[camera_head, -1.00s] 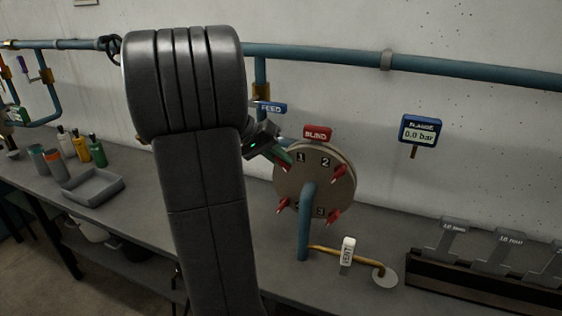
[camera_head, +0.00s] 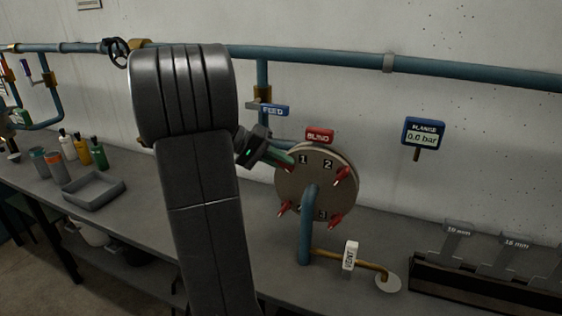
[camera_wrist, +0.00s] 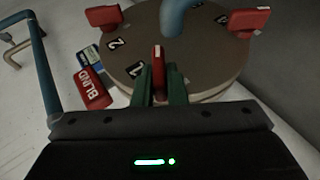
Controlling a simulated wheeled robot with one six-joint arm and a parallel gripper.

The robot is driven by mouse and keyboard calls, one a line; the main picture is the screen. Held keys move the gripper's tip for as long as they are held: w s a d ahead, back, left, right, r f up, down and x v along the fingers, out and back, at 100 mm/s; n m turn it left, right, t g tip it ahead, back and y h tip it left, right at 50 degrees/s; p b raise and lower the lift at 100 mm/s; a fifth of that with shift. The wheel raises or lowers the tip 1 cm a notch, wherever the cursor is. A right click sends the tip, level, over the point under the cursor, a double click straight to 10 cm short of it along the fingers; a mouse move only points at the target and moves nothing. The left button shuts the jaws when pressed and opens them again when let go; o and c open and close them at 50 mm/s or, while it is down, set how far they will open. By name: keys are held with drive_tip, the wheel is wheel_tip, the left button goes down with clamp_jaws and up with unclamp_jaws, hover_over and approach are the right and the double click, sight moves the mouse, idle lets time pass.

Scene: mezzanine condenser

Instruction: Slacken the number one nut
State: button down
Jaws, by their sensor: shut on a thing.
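The round grey-brown flange disc (camera_head: 316,185) carries red wing nuts beside number labels. My gripper (camera_head: 288,160) reaches its upper left rim by the label 1 (camera_head: 303,159). In the wrist view my gripper's green fingers (camera_wrist: 160,88) are shut on a red nut (camera_wrist: 158,58), one on each side. From the head view this is the number one nut (camera_head: 290,168), mostly hidden there by the fingers. The number two nut (camera_head: 342,176) and two lower nuts stand free. A blue gauge (camera_head: 424,134) reads 0.0 bar.
A blue pipe (camera_head: 308,225) rises in front of the disc. A red BLIND sign (camera_head: 319,134) stands above it and a blue FEED sign (camera_head: 273,110) at upper left. A brass vent line (camera_head: 330,253) and a rack (camera_head: 480,285) are at right. A grey tray (camera_head: 94,193) is at left.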

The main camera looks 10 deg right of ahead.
drive_tip(key=c, duration=1.5)
unclamp_jaws()
drive_tip(key=shift+o, duration=0.2)
drive_tip(key=shift+a, duration=0.1)
drive_tip(key=v, duration=1.3)
drive_tip(key=shift+a+r+b, duration=0.15)
drive_tip(key=shift+a+b, duration=0.15)
drive_tip(key=shift+b, duration=0.05)
drive_tip(key=shift+d, duration=0.1)
drive_tip(key=x, duration=1.3)
drive_tip(key=shift+d+p, duration=0.35)
